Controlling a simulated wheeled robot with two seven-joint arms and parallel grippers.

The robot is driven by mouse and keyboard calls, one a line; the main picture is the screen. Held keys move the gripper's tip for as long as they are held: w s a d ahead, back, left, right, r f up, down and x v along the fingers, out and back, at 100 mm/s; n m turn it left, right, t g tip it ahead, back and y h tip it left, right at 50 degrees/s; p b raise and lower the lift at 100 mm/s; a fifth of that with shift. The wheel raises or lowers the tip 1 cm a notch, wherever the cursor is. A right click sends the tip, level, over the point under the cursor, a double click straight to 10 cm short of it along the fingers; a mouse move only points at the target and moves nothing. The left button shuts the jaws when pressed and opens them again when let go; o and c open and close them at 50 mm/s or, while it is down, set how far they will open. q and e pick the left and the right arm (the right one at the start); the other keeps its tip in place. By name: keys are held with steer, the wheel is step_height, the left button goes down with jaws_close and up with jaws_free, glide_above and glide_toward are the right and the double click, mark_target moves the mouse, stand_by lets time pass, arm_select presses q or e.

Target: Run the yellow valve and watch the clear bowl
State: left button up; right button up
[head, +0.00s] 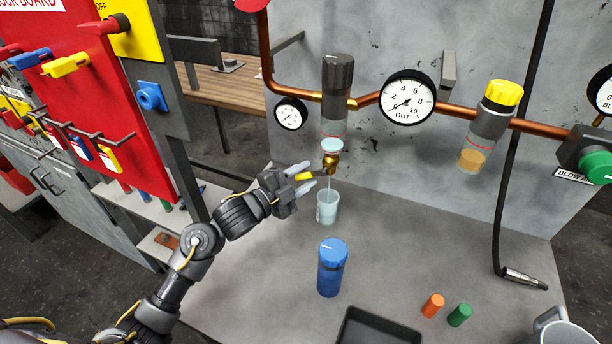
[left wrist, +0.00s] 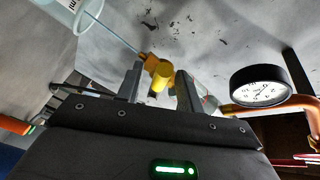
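The clear bowl (head: 332,128) hangs under a dark-knobbed unit on the copper pipe. It has a red line around it and pale blue liquid at its bottom. Below it is a brass drain valve (head: 330,160) with a yellow valve handle (head: 304,176), which also shows in the left wrist view (left wrist: 161,78). A thin stream runs from the valve into a clear cup (head: 327,207) on the bench. My left gripper (head: 305,177) has its fingers apart on either side of the yellow handle; I see gaps beside it. My right gripper is out of view.
Pressure gauges (head: 407,97) sit on the pipe. A yellow-capped unit (head: 490,120) with amber liquid hangs to the right. A blue bottle (head: 331,267), orange cap (head: 433,305), green cap (head: 459,315) and black tray (head: 375,328) stand on the bench. A red lockout board (head: 100,130) is left.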

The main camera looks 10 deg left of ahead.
arm_select(q)
steer(key=b+v, duration=0.1)
steer(key=v, duration=0.9)
steer(key=shift+b, duration=0.35)
